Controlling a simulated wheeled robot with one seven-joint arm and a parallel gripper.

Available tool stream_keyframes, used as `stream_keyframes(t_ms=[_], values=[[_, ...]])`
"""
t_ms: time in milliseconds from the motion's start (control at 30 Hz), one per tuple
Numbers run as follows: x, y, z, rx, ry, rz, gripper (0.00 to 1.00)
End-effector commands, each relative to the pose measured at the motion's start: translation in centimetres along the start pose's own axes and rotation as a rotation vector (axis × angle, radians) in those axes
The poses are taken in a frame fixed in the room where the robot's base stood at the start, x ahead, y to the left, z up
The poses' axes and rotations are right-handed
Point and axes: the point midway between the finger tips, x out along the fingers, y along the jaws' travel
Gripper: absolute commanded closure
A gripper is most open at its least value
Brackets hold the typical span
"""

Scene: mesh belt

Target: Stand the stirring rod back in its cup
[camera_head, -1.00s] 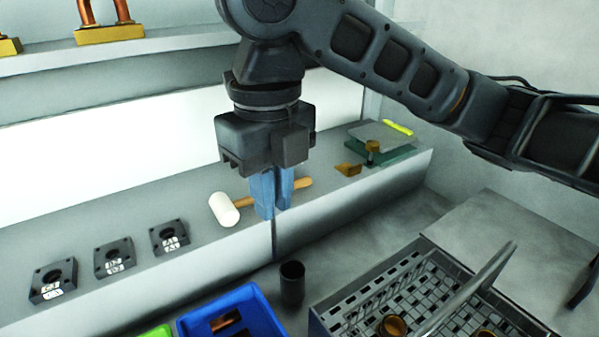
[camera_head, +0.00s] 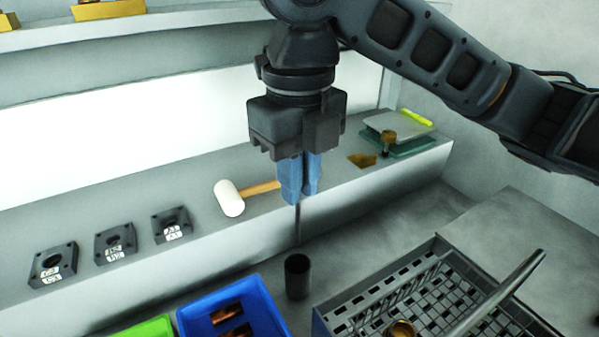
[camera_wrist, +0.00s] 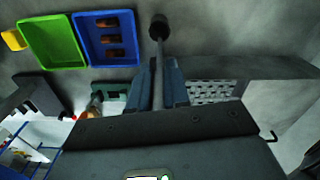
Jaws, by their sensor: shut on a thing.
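My gripper (camera_head: 299,180) has blue fingers shut on a thin grey stirring rod (camera_head: 298,222). The rod hangs upright below the fingertips in the head view. The dark round cup (camera_head: 298,277) stands open-topped on the bench just under the rod's lower end, and the rod's tip appears slightly above its rim. In the wrist view the rod (camera_wrist: 158,75) runs out from between the fingers (camera_wrist: 159,85) toward the dark cup (camera_wrist: 159,27), overlapping it in line of sight. I cannot tell whether the tip is inside.
A blue bin (camera_head: 262,300) with copper-coloured parts stands left of the cup, beside a green bin (camera_head: 152,328). A grey basket (camera_head: 333,318) stands close on the right. A white-headed mallet (camera_head: 229,198) lies on the ledge behind, with several dark blocks (camera_head: 115,243) to its left.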

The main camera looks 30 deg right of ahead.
Motion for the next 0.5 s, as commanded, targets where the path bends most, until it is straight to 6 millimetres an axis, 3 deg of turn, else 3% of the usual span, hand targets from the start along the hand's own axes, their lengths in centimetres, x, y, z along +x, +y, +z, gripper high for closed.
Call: stream_keyframes(t_ms=[500], values=[[4.1,0.0,0.0,0.000,0.001,0.000,1.00]])
